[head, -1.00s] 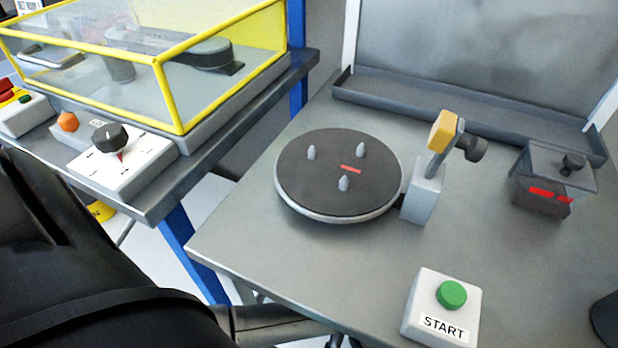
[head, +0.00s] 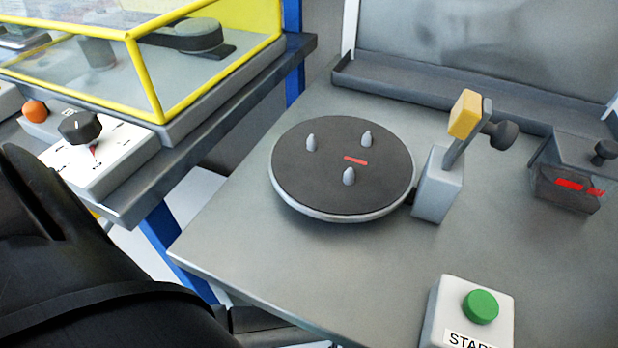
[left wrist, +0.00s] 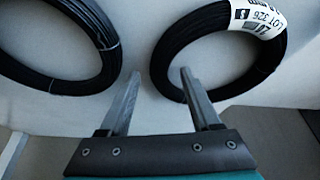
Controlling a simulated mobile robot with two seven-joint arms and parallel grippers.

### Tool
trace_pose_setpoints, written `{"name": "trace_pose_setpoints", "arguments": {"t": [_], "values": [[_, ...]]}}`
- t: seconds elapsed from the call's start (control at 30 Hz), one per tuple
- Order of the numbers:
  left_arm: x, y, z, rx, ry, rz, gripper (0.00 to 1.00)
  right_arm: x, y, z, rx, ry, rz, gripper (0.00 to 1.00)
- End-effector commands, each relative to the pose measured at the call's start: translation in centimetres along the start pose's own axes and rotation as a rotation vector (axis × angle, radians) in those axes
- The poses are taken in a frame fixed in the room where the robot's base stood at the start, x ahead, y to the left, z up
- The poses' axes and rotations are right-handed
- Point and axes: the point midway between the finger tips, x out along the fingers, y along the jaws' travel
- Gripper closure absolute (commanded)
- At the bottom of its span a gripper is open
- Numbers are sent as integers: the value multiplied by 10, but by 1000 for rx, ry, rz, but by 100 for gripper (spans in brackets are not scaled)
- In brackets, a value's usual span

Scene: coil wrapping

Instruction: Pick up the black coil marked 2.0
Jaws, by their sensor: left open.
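In the left wrist view a black coil with a white label (left wrist: 222,48) lies on a pale surface at the upper right. The label shows "LOT 326"; its other figures are partly cut off and hard to read. A second black coil (left wrist: 62,42) lies at the upper left, cut by the frame, with no label showing. My left gripper (left wrist: 160,78) is open and empty; its right finger overlaps the labelled coil's lower left edge in the picture, and I cannot tell if they touch. No coil shows in the head view. My right gripper is out of view.
In the head view a turntable with several pegs (head: 343,168) stands on a grey bench. A clamp with a yellow pad (head: 466,114), a green START button (head: 480,307) and a dark box (head: 567,188) are around it. A yellow-framed guard (head: 150,80) is at the left.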

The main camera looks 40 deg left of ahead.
Motion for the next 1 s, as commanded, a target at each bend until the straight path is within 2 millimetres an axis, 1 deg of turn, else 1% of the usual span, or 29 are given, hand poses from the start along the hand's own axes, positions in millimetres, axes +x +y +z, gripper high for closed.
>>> {"name": "trace_pose_setpoints", "arguments": {"t": [0.17,0.73,1.0], "values": [[0,0,0,0,0,0,36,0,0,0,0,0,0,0],[0,0,0,0,0,0,100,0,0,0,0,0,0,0],[0,0,0,0,0,0,100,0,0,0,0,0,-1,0]]}}
